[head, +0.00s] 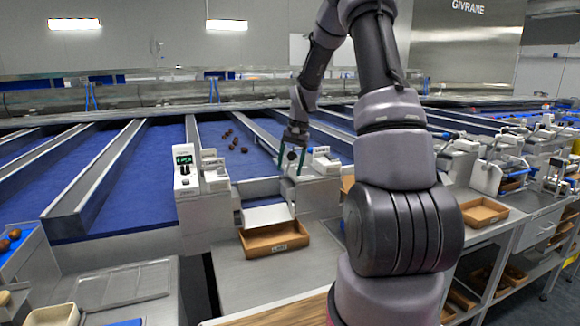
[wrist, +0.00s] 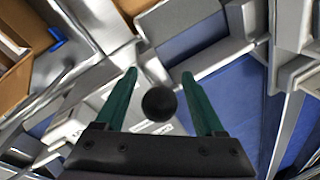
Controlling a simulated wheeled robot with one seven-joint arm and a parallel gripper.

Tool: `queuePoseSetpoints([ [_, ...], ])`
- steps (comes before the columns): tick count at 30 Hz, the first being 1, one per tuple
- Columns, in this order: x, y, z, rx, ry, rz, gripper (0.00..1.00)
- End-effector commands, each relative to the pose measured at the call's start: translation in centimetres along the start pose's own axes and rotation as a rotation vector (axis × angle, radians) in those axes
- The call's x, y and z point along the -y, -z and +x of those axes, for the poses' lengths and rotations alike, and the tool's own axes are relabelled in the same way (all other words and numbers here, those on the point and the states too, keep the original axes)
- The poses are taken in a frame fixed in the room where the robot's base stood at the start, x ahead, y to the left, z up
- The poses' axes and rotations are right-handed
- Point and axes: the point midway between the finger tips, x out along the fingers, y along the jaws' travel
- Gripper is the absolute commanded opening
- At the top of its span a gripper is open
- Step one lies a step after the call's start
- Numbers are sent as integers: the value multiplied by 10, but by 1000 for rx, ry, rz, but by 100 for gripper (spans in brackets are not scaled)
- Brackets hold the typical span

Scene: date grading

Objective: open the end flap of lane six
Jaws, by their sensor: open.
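My gripper (head: 291,158) hangs over the right side of a lane end in the head view, beside a white housing (head: 321,165). In the wrist view its two green fingers (wrist: 159,74) are open. A round black knob (wrist: 159,104) shows between them, with a gap on each side. It also appears as a small dark dot in the head view (head: 291,156). A pale flap-like plate (head: 266,215) is at that lane's end, above a brown tray (head: 274,240). I cannot read a lane number, and my gripper partly hides the housing.
Several dark dates (head: 233,142) lie on the blue belt (head: 240,162) behind the lane end. A white unit with a display (head: 186,168) stands to the left. More lane ends and a brown tray (head: 483,212) are to the right. The grey bench top (head: 235,285) in front is mostly clear.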

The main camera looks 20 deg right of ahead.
Motion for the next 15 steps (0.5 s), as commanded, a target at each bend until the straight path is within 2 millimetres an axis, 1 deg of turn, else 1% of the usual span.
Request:
queuePoseSetpoints([
  [1, 0, 0, 0, 0, 0, 0, 71],
  [2, 0, 0, 0, 0, 0, 0, 59],
  [3, 0, 0, 0, 0, 0, 0, 44],
  [5, 0, 0, 0, 0, 0, 0, 21],
  [6, 0, 0, 0, 0, 0, 0, 6],
  [7, 0, 0, 0, 0, 0, 0, 0],
  [15, 0, 0, 0, 0, 0, 0, 0],
])
